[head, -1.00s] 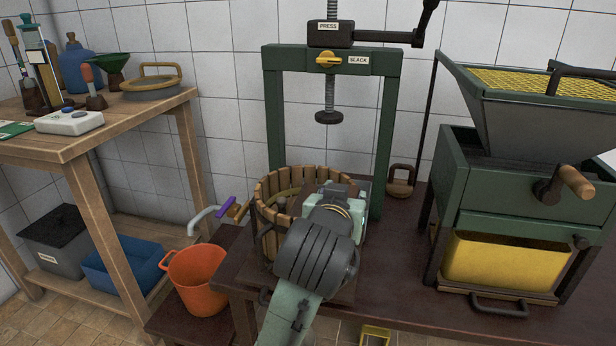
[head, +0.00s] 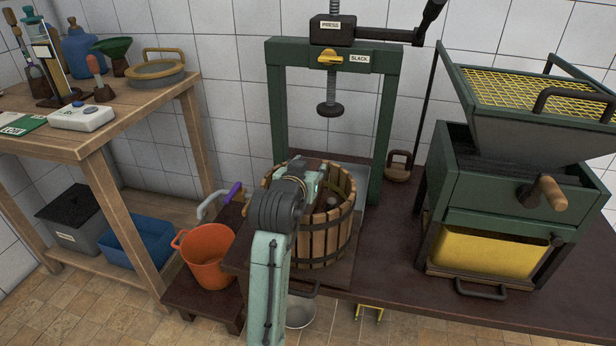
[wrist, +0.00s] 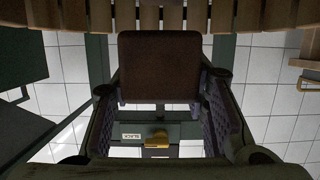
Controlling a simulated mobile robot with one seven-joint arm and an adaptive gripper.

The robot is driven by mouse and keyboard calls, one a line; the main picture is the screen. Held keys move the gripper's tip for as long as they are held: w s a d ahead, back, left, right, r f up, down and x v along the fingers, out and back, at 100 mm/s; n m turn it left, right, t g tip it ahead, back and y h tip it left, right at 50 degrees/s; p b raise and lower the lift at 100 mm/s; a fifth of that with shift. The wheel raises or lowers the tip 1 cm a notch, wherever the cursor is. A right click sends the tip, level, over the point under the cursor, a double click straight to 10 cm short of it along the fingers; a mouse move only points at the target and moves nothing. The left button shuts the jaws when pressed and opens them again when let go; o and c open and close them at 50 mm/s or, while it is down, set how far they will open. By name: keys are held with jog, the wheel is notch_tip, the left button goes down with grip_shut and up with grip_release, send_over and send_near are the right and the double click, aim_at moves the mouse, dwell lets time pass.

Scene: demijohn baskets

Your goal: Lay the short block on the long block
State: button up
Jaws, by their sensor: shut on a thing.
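My gripper (wrist: 160,78) is shut on a dark brown block, the short block (wrist: 158,58), which sits between its two fingers in the wrist view. In the head view my gripper (head: 312,186) is at the slatted wooden basket (head: 322,240), over its open top, and my arm hides the basket's left part. A dark brown patch just beyond the gripper may be the held block; I cannot tell for sure. I cannot make out the long block; the basket's inside is mostly hidden.
The green press frame (head: 278,110) stands behind the basket, its screw plate (head: 330,109) hanging above. A handled block-like weight (head: 399,168) stands to the right. The green crusher (head: 520,190) with its yellow bin is farther right. An orange bucket (head: 207,258) stands at left.

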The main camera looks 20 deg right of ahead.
jog(key=shift+w+f, duration=0.15)
jog(key=shift+f, duration=1.6)
jog(key=shift+f, duration=0.1)
jog(key=shift+f, duration=0.2)
jog(key=o, duration=1.3)
jog(key=shift+r, duration=0.1)
jog(key=shift+r+p, duration=0.25)
jog(key=shift+p, duration=0.05)
jog(key=b+v, duration=0.1)
jog(key=v, duration=1.1)
